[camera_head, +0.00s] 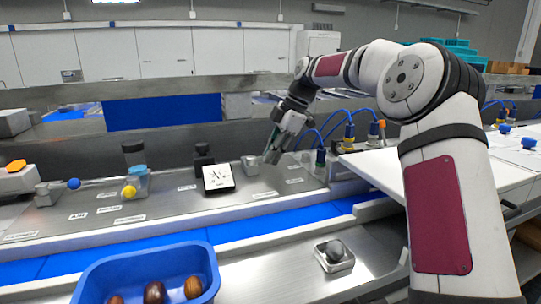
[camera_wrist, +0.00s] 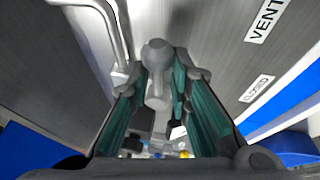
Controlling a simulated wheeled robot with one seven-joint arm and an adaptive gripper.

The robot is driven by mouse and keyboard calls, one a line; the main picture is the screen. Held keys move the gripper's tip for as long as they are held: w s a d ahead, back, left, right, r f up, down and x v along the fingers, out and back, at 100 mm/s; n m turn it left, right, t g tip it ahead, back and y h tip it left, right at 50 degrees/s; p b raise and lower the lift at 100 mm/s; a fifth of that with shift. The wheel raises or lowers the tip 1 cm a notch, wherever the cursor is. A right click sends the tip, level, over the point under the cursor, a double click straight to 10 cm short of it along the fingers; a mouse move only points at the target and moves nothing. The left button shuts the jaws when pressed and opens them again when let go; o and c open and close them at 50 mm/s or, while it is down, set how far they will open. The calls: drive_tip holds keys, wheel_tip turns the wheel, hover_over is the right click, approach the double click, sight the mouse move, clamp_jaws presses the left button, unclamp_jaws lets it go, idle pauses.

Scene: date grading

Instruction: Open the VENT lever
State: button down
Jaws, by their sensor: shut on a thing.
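In the wrist view, the VENT lever (camera_wrist: 156,58) is a grey rod with a round ball knob. It lies between the teal finger pads of my gripper (camera_wrist: 158,92), which is shut on it. The VENT label (camera_wrist: 266,18) and the CLOSED label (camera_wrist: 257,88) are on the metal panel to the right. In the head view, my gripper (camera_head: 273,146) is low over the counter, beside a small grey block (camera_head: 250,166). The fingers hide the lever there, so its angle is unclear.
A lever with a blue knob (camera_head: 73,184) and a yellow knob (camera_head: 129,192) stand to the left. A tilted display (camera_head: 218,178) and a black-topped item (camera_head: 203,158) are close to my gripper. A blue bin (camera_head: 140,258) with dates and a metal dish (camera_head: 335,255) are in front.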

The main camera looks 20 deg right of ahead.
drive_tip(key=shift+w+d, duration=0.15)
drive_tip(key=shift+d, duration=0.1)
drive_tip(key=c, duration=1.4)
unclamp_jaws()
drive_tip(key=shift+w, duration=0.1)
drive_tip(key=v, duration=1.2)
drive_tip(key=shift+a, duration=0.1)
